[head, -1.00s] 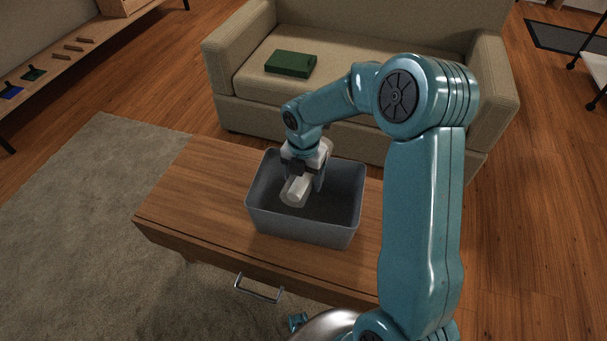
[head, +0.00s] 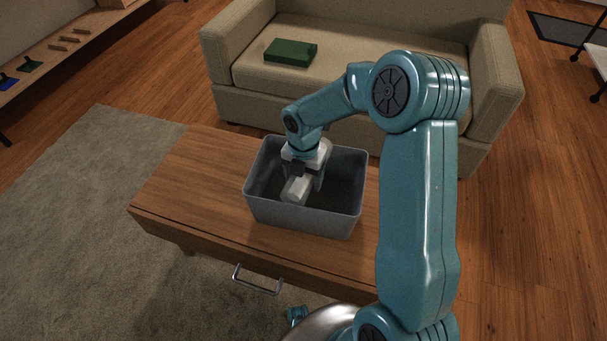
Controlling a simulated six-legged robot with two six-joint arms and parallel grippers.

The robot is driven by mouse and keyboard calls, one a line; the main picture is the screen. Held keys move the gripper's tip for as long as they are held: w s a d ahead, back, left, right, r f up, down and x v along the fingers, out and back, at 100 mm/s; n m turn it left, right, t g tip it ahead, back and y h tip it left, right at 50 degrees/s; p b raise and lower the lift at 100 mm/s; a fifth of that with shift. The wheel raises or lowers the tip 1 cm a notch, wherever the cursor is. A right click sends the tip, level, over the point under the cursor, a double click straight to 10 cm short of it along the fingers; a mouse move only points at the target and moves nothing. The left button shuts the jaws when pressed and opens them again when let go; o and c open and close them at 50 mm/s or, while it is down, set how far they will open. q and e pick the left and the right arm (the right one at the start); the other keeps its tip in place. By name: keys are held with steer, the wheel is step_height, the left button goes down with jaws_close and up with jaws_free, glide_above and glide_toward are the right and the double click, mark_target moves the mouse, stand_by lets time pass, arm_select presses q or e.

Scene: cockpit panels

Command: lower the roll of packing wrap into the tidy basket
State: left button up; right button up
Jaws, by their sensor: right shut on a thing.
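The roll of packing wrap (head: 297,190) is a pale, whitish cylinder. My right gripper (head: 303,178) is shut on it from above. The roll is inside the mouth of the grey tidy basket (head: 303,218), near its left part, and its near end points toward the basket's front wall. I cannot tell whether the roll touches the basket's floor. The gripper hides the middle of the roll.
The basket stands on a wooden table (head: 190,195) with a metal drawer handle (head: 257,281). The tabletop left of the basket is clear. A beige sofa (head: 360,60) with a green box (head: 290,52) is behind.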

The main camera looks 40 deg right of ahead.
steer(key=shift+f+b, duration=1.15)
steer(key=shift+f, duration=0.8)
steer(key=shift+s+f+b, duration=0.1)
steer(key=shift+f+b, duration=0.35)
steer(key=shift+f, duration=0.3)
steer(key=c, duration=0.5)
steer(key=shift+s+a+f+b, duration=0.1)
steer(key=shift+f+b, duration=0.7)
steer(key=shift+f, duration=0.55)
steer(key=shift+c, duration=0.2)
steer(key=o, duration=1.6)
steer(key=shift+r, duration=0.4)
step_height(320, 180, up, 16)
steer(key=p, duration=0.5)
steer(key=shift+p, duration=0.3)
